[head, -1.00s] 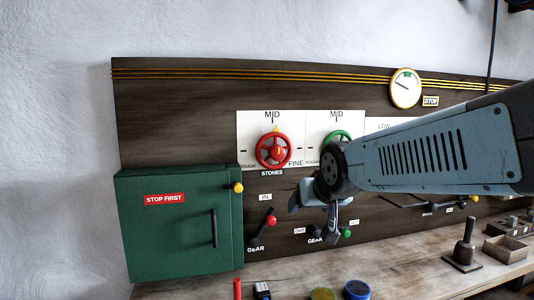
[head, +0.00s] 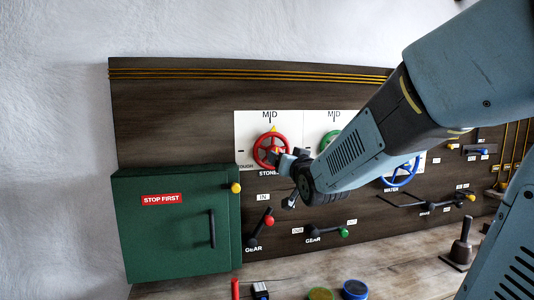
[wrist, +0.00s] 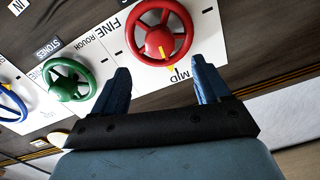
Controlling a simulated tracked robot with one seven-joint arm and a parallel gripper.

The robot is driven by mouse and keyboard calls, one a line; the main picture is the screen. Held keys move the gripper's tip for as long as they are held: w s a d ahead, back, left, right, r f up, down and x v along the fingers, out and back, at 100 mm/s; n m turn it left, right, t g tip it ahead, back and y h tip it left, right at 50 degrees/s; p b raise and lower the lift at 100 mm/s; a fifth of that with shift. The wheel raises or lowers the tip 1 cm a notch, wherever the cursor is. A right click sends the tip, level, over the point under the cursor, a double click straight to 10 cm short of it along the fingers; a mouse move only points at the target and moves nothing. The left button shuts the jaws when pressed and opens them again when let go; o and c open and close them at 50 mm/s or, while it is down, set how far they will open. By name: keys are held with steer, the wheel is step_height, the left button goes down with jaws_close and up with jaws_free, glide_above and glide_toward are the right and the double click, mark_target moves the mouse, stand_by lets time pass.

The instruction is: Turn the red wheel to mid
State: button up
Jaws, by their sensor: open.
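The red wheel (head: 268,151) is mounted on a white plate labelled MID, above the word STONES. Its yellow pointer is at the top of the rim, close to the MID mark; I cannot tell if they line up exactly. In the wrist view the red wheel (wrist: 150,40) lies just beyond my gripper (wrist: 160,66), whose two blue fingers are apart with nothing between them. The pointer and MID label show between the fingertips there. In the head view my gripper (head: 281,157) covers the wheel's lower right; contact cannot be made out.
A green wheel (head: 328,141) is right of the red one, partly behind my arm. A blue wheel (head: 401,175) is further right. A green cabinet (head: 178,225) marked STOP FIRST stands at left. Gear levers, one with a red knob (head: 269,220), sit below.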

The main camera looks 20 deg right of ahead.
steer(key=w, duration=1.2)
steer(key=shift+a, duration=0.1)
steer(key=shift+c, duration=0.3)
steer(key=c, duration=1)
steer(key=shift+o, duration=0.2)
steer(key=shift+n, duration=0.6)
steer(key=o, duration=1)
steer(key=shift+s, duration=0.1)
steer(key=s, duration=1.3)
steer(key=shift+s+f, duration=0.1)
steer(key=shift+s, duration=0.25)
